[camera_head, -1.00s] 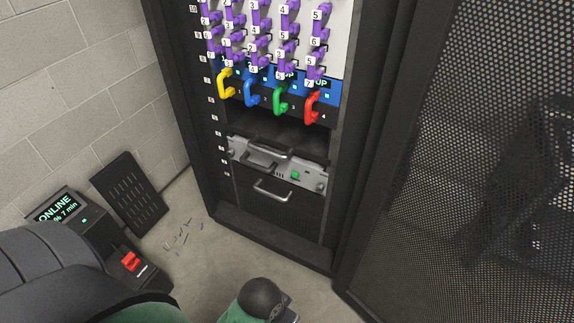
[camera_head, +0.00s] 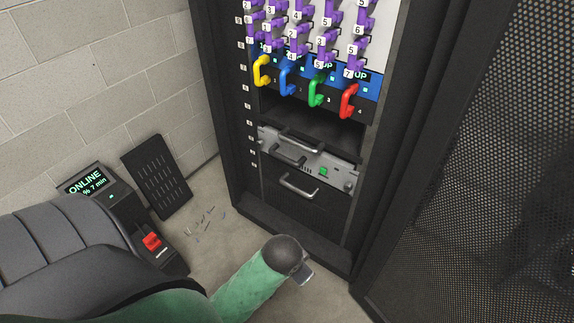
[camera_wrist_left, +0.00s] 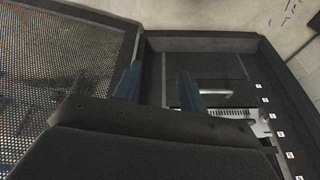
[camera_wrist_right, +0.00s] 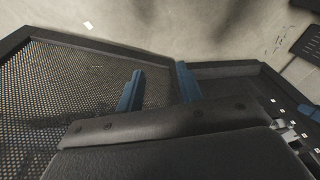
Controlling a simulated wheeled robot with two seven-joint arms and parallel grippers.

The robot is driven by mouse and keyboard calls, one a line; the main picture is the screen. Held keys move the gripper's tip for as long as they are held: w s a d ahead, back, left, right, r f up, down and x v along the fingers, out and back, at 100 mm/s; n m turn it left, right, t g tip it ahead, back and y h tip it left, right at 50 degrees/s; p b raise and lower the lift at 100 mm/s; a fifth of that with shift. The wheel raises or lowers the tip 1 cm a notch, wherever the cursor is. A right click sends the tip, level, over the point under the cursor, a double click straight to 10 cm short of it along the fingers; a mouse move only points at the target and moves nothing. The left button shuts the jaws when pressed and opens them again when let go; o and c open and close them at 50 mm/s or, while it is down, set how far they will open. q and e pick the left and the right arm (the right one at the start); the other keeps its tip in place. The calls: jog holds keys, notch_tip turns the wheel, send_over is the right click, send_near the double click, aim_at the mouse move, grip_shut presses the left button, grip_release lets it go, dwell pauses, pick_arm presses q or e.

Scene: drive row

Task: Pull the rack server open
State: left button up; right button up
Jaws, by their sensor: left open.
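The rack server (camera_head: 335,172) is a grey unit with a green square and several metal handles on or near its front. It sits low in the black rack, below a dark empty-looking slot. A lower metal handle (camera_head: 299,187) shows in front of the dark panel beneath it. In the left wrist view, a metal handle (camera_wrist_left: 212,92) and the server's grey front (camera_wrist_left: 232,113) lie beyond my left gripper (camera_wrist_left: 160,88). Its fingers are apart, with nothing seen between them. My right gripper (camera_wrist_right: 157,88) is open and empty, facing the mesh door and floor.
Yellow, blue, green and red handles (camera_head: 349,101) stand above the server, with purple plugs (camera_head: 327,40) higher up. The open mesh door (camera_head: 490,160) stands at right. A box reading ONLINE (camera_head: 118,200) and a slotted panel (camera_head: 157,176) lie left. Small bits litter the floor.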

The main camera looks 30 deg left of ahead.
pick_arm(q)
jog(key=w+a+f+t+y+b, duration=0.1)
jog(key=w+a+f, duration=0.2)
jog(key=w+a, duration=0.25)
jog(key=w+a+f+y+b, duration=0.1)
jog(key=w+a+f+b, duration=0.15)
jog(key=w+a, duration=0.3)
jog(key=m+t+h+b, duration=0.1)
jog(key=m+t+h, duration=0.1)
jog(key=m+t, duration=1.1)
send_near(284, 159)
jog(key=w+m+g, duration=0.2)
jog(key=w, duration=0.1)
jog(key=shift+w+a+r, duration=0.25)
jog(key=shift+a+r, duration=0.1)
pick_arm(e)
jog(key=w+a+f+t+y, duration=0.1)
jog(key=a+f, duration=0.3)
jog(key=f, duration=0.5)
jog(key=w+a+f+t+y, duration=0.1)
jog(key=w+a+f+t, duration=0.1)
jog(key=f, duration=0.8)
jog(key=shift+w+a+f+t, duration=0.35)
jog(key=shift+w+a, duration=0.3)
jog(key=shift+a, duration=0.3)
